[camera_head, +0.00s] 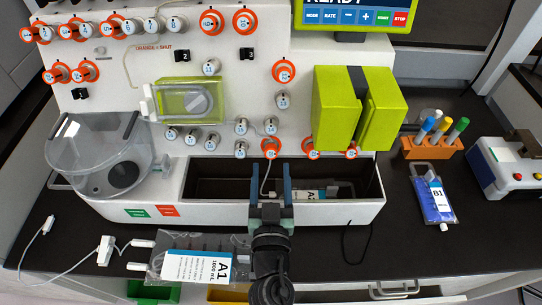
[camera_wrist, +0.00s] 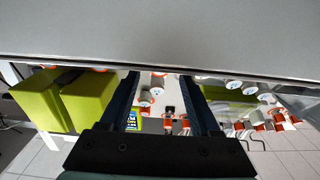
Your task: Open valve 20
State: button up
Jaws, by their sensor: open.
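The white machine panel (camera_head: 228,60) carries many round white valves, several with orange rings. A printed line reads that orange means shut. The valve numbers are too small to read surely, so I cannot tell which is valve 20. One orange-ringed valve (camera_head: 270,148) sits low on the panel, just above my fingertips in the picture. My gripper (camera_head: 270,172) is open and empty, its two dark fingers pointing at the panel's lower part, in front of the open trough (camera_head: 222,188). In the wrist view, my gripper (camera_wrist: 164,78) shows valves (camera_wrist: 156,82) between and beyond its fingers.
A green block-shaped unit (camera_head: 332,108) juts out right of the lower valves. A clear vessel (camera_head: 75,160) stands left. Bag A1 (camera_head: 185,262) lies in front, bag B1 (camera_head: 432,200) at right beside an orange tube rack (camera_head: 430,149). A pale surface (camera_wrist: 160,35) fills the wrist view's top.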

aim_at(271, 157)
jog(key=shift+w, duration=1.85)
grip_shut()
